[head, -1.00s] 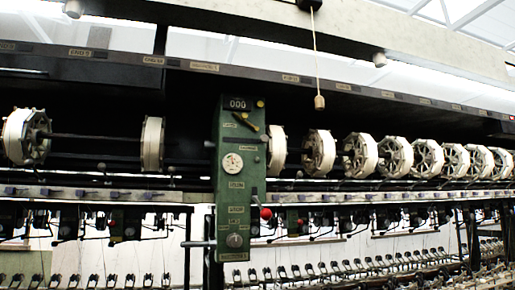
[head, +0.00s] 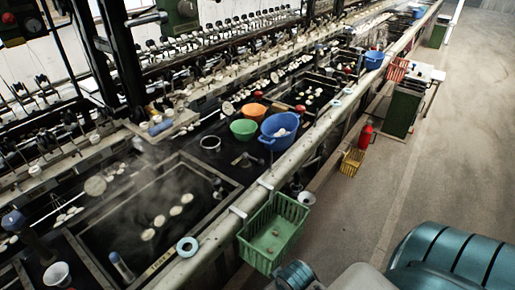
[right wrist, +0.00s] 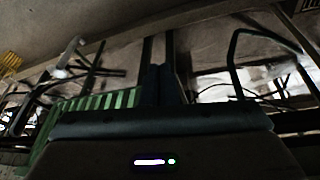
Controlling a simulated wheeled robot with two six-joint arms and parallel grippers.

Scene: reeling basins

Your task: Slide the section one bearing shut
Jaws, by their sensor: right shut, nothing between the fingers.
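I cannot make out the section one bearing in either current view. The reels on their shaft are out of the head view, and only the lower part of the reeling machine's dark frame (head: 112,50) shows at the upper left. In the right wrist view my right gripper (right wrist: 166,72) is shut with nothing between its fingers. It points toward dark frames and a pale, blurred background, with a green slatted edge to its left. My left gripper is in neither view.
A steaming basin (head: 165,215) lies at the lower left. A green basket (head: 272,232) hangs on the bench's front rail (head: 215,232). Blue (head: 280,130), green (head: 243,129) and orange (head: 253,111) bowls stand behind it. A red extinguisher (head: 366,135) stands by the bench; the aisle floor (head: 450,150) at right is open.

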